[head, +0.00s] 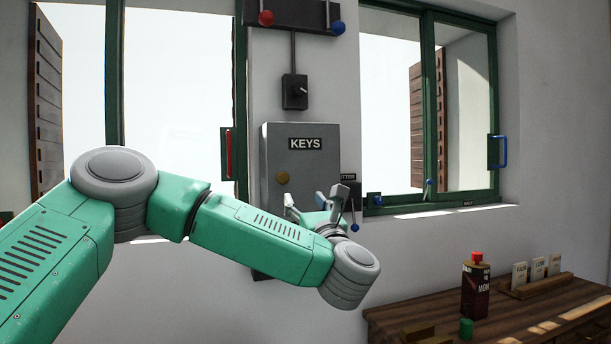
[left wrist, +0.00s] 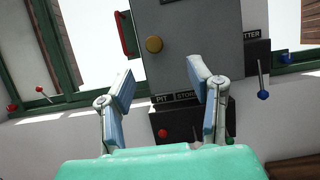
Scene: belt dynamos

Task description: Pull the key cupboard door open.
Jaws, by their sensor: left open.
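The key cupboard (head: 314,159) is a grey box on the wall with a "KEYS" label, and its door looks shut. Its round brass knob (head: 283,178) is on the left side of the door. The knob also shows in the left wrist view (left wrist: 154,44), beyond the fingers and near the top. My left gripper (head: 318,200) is in front of the cupboard's lower part, to the right of and below the knob. In the left wrist view its two fingers (left wrist: 163,92) are spread apart with nothing between them. My right gripper is in neither view.
A lever with a blue ball (head: 355,227) hangs right of the cupboard. Green-framed windows flank the cupboard. A wooden desk (head: 400,318) with a dark red bottle (head: 475,288) stands at lower right.

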